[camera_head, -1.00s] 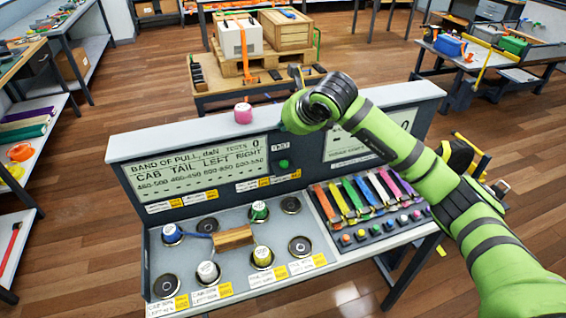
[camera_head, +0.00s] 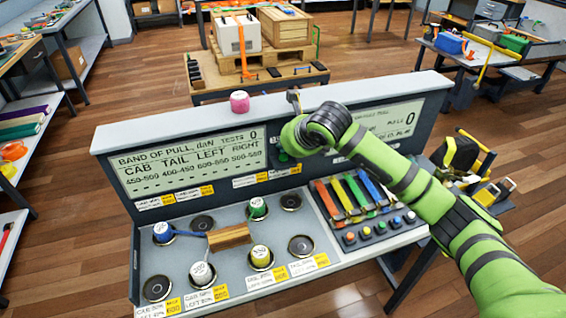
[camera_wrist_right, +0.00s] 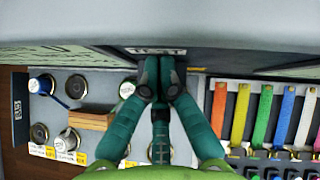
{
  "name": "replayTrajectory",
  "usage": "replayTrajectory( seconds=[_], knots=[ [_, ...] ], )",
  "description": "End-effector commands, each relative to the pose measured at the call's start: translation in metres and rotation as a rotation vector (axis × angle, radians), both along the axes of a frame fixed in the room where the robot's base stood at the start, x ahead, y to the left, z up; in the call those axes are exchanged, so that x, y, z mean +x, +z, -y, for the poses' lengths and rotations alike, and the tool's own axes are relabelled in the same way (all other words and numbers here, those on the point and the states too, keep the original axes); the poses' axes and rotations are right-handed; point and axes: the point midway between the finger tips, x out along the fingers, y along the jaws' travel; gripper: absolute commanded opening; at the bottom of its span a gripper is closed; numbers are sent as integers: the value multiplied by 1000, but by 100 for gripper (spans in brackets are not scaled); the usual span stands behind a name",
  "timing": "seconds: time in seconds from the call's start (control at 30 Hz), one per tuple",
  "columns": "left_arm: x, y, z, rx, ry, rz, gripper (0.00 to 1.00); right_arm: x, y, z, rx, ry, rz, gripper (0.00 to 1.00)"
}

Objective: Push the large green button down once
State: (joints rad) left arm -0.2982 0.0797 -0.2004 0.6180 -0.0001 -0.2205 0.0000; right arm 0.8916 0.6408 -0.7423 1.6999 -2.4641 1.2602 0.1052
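The large green button (camera_head: 283,157) is on the upright face of the grey console, beside the left display. In the head view it shows only in part, beside my green right wrist. In the right wrist view, the teal fingers of my right gripper (camera_wrist_right: 160,78) are drawn together, with nothing seen between them. Their tips are at the panel just below the TEST label (camera_wrist_right: 158,50). The fingers cover the button there, so I cannot tell whether they touch it or whether it is pressed in. My left gripper is not in view.
A pink cylinder (camera_head: 239,101) stands on the console's top ledge. The sloping deck holds several capped pegs, a wooden block (camera_head: 230,237) and a row of coloured straps (camera_head: 352,194) with small buttons below. A bench with crates (camera_head: 285,28) stands behind.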

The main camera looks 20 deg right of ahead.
Motion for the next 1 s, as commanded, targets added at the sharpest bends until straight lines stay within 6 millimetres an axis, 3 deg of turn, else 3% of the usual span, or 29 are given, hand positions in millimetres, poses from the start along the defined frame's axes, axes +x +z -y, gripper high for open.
replayTrajectory(
  seconds=[0.13,0.43,1.0],
  knots=[
    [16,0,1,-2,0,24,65,1,-1,0,0,1,3,0],
    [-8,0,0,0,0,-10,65,1,1,0,0,1,7,0],
    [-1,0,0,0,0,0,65,1,2,0,0,1,8,0]
  ],
)
